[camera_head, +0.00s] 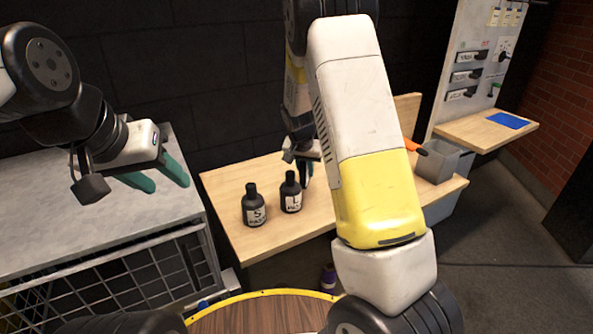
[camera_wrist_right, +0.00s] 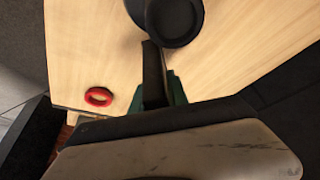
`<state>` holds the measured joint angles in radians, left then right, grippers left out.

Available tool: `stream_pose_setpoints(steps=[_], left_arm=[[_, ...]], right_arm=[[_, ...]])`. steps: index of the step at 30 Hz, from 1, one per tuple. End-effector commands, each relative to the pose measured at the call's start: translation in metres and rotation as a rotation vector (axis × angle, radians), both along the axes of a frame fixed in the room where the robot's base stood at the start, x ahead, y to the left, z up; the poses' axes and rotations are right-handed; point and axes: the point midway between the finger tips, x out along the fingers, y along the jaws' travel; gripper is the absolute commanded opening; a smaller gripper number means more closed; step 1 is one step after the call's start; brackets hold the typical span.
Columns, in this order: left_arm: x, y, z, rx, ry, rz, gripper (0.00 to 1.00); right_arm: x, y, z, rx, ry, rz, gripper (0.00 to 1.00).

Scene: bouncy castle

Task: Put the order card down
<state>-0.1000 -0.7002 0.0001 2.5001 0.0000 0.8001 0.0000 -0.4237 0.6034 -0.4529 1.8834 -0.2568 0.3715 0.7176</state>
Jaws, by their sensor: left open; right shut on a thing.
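My right gripper (camera_head: 304,170) is over the wooden table (camera_head: 270,232), partly hidden by my own arm and a black bottle. In the right wrist view its green-tipped fingers (camera_wrist_right: 158,92) are shut on a thin dark slab (camera_wrist_right: 152,70), seen nearly edge-on. I take this to be the order card, but its face is hidden. I cannot tell whether it touches the table. A round black bottle top (camera_wrist_right: 174,18) is close beyond its end. My left gripper (camera_head: 158,178) is open and empty, its green fingers apart above the grey counter (camera_head: 60,215).
Two black labelled bottles (camera_head: 254,206) (camera_head: 291,192) stand upright on the wooden table. A grey bin (camera_head: 443,163) is at its right end. A red ring (camera_wrist_right: 98,96) lies on the wood in the wrist view. A blue sheet (camera_head: 508,120) lies on the far-right shelf.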

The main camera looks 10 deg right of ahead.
Motion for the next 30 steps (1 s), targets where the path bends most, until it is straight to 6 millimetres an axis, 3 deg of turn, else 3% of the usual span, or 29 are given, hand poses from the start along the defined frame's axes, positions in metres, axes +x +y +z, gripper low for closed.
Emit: stream_pose_setpoints(steps=[8,18,19,22,30], left_arm=[[0.000,0.000,0.000,0.000,0.000,0.000,0.47],[0.000,0.000,0.000,0.000,0.000,0.000,0.47],[0.000,0.000,0.000,0.000,0.000,0.000,0.47],[0.000,0.000,0.000,0.000,0.000,0.000,0.47],[0.000,0.000,0.000,0.000,0.000,0.000,0.47]], right_arm=[[-0.001,-0.001,-0.035,0.000,0.003,-0.001,0.00],[0.000,0.000,-0.038,0.000,0.001,0.000,0.00],[0.000,0.000,-0.039,0.000,0.000,0.000,0.22],[0.000,0.000,-0.038,0.000,0.000,0.000,0.41],[0.000,0.000,-0.038,0.000,0.000,0.000,0.42]])
